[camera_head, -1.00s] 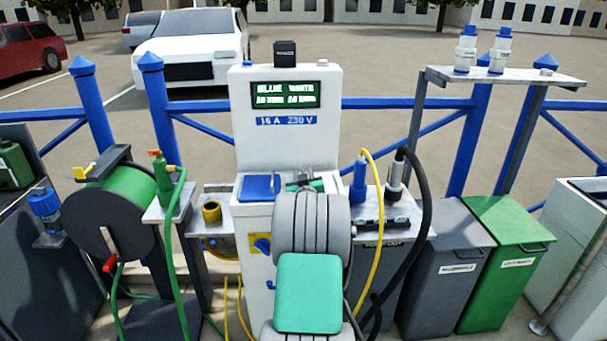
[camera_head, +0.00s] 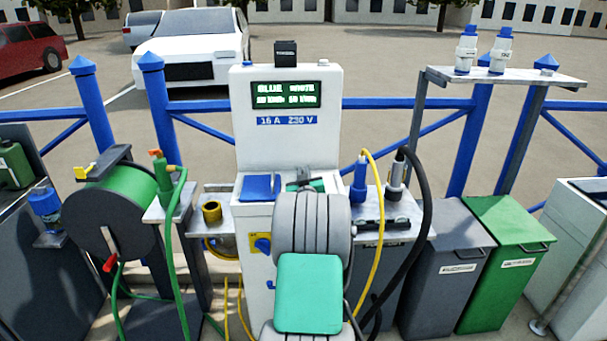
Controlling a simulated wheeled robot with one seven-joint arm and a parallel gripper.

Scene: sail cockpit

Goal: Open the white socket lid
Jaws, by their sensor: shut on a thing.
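The white pedestal (camera_head: 287,137) stands in the middle, with a sloped socket shelf below its display. A blue socket lid (camera_head: 260,187) lies on the left of that shelf. My gripper (camera_head: 304,178) is at the right part of the shelf, beside the blue lid, at the place of the white socket lid. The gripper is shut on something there. The white lid cannot be made out clearly, because my grey and green arm covers that spot. How far the lid is raised cannot be told.
A blue plug (camera_head: 358,180) and a grey plug (camera_head: 396,180) stand on the right side shelf, with yellow and black cables looping down. A brass fitting (camera_head: 211,212) is on the left shelf. A green hose reel (camera_head: 128,215) stands left, and two bins stand right.

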